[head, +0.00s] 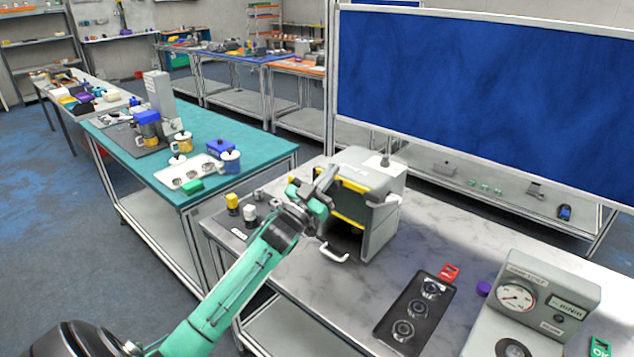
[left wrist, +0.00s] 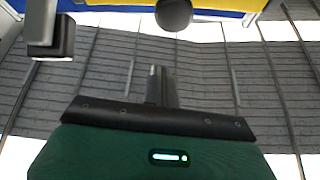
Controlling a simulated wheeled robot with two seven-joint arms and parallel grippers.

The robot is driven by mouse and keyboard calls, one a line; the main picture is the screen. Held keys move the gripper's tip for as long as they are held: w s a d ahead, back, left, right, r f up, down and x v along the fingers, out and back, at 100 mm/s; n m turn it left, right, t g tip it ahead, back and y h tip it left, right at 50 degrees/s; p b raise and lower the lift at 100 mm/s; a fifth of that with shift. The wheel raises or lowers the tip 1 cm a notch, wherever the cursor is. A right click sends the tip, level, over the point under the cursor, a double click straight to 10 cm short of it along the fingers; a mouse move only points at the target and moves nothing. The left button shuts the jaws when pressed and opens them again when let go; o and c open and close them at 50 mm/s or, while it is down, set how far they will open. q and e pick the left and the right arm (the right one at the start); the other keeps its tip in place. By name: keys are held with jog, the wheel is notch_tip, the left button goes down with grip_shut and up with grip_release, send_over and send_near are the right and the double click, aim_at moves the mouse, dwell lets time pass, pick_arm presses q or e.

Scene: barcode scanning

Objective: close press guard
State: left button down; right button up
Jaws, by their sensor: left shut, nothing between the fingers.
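The press (head: 383,222) is a light grey box on the marble-topped table, with yellow bars across its front and a dark opening low down. A white U-shaped handle (head: 333,253) sits low in front of that opening. Whether it belongs to the guard, and how far the guard is open, I cannot tell. My left gripper (head: 325,178) is in front of the press's upper left, close to the upper yellow bar (head: 354,185); contact is unclear. It is shut and empty. The arm hides part of the press front. My right gripper is out of view.
A black tray with round parts (head: 416,312), a red tag (head: 449,272) and a gauge unit (head: 541,300) stand right of the press. Yellow-capped items (head: 232,202) stand to its left. A teal table (head: 222,132) with mugs is behind left. Marble between press and tray is clear.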

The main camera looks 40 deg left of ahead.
pick_arm(q)
jog(key=f, duration=0.2)
jog(key=w+f+p, duration=0.1)
jog(key=f, duration=0.1)
jog(key=shift+a, duration=0.25)
jog(key=b, duration=0.9)
send_near(338, 198)
jog(key=w+d, duration=0.2)
jog(key=w, duration=0.1)
jog(key=shift+r, duration=0.15)
